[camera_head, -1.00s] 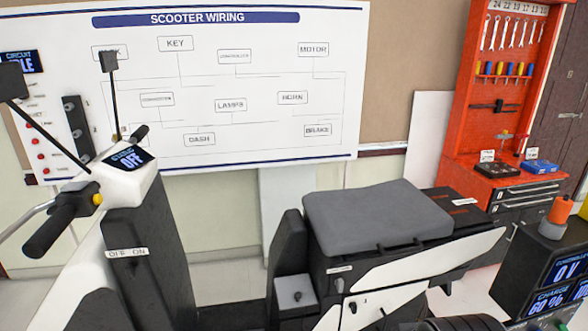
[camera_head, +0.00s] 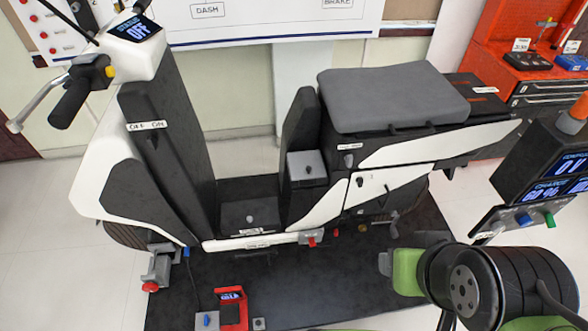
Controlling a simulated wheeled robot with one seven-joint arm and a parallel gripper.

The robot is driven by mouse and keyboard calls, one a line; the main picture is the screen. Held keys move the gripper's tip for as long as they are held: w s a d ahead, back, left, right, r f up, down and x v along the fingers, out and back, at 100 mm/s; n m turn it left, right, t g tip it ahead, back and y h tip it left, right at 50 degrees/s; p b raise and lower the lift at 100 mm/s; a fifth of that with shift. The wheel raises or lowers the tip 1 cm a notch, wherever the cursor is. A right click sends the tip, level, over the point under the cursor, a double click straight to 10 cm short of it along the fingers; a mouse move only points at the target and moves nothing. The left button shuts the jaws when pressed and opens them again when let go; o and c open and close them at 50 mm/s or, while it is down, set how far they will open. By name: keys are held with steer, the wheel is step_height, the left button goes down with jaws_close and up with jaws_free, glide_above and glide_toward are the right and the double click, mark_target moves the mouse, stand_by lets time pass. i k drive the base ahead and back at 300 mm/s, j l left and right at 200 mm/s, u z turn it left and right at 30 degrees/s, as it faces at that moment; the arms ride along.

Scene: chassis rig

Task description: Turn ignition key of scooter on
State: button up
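The white and black scooter (camera_head: 183,190) stands on a dark mat with its handlebar at the upper left. An OFF ON label (camera_head: 147,125) is on the dark front column below the handlebar. The ignition key is too small to make out clearly near that label. The dash display (camera_head: 135,29) on top of the column reads OFF. My green and black arm shows at the lower right, in front of the scooter's rear. My gripper is not in view.
A monitor box (camera_head: 560,165) with blue readouts stands at the right. A red tool cabinet (camera_head: 495,75) is at the back right. Floor at the left is clear.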

mark_target(152, 141)
steer(key=u, duration=1.6)
